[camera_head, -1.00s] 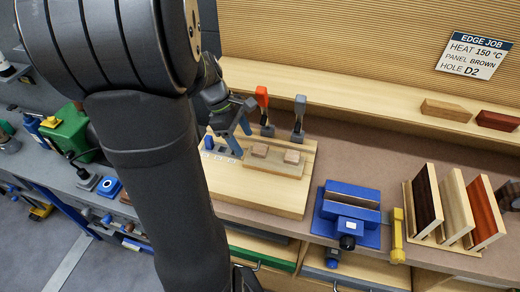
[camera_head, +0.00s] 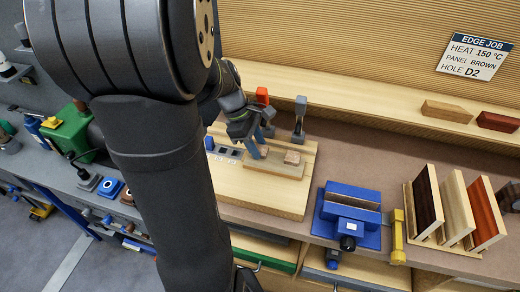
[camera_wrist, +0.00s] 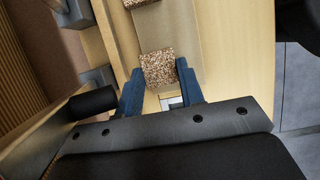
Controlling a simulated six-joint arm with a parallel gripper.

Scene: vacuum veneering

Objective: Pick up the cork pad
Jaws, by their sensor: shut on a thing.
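The cork pad (camera_wrist: 158,68) is a small speckled brown block between the two blue fingers of my gripper (camera_wrist: 160,88) in the wrist view. The fingers are shut on its sides. In the head view my gripper (camera_head: 258,150) is over the left end of the light wooden strip on the board, and it partly hides the held pad. A second, similar pad (camera_head: 292,157) sits to the right on the strip, apart from my gripper. Its edge also shows at the top of the wrist view (camera_wrist: 138,3). I cannot tell whether the held pad is clear of the strip.
A blue vise-like device (camera_head: 348,213) is right of the board (camera_head: 270,205). Upright panels (camera_head: 455,205) stand in a rack farther right. Bare bench lies behind the blue device.

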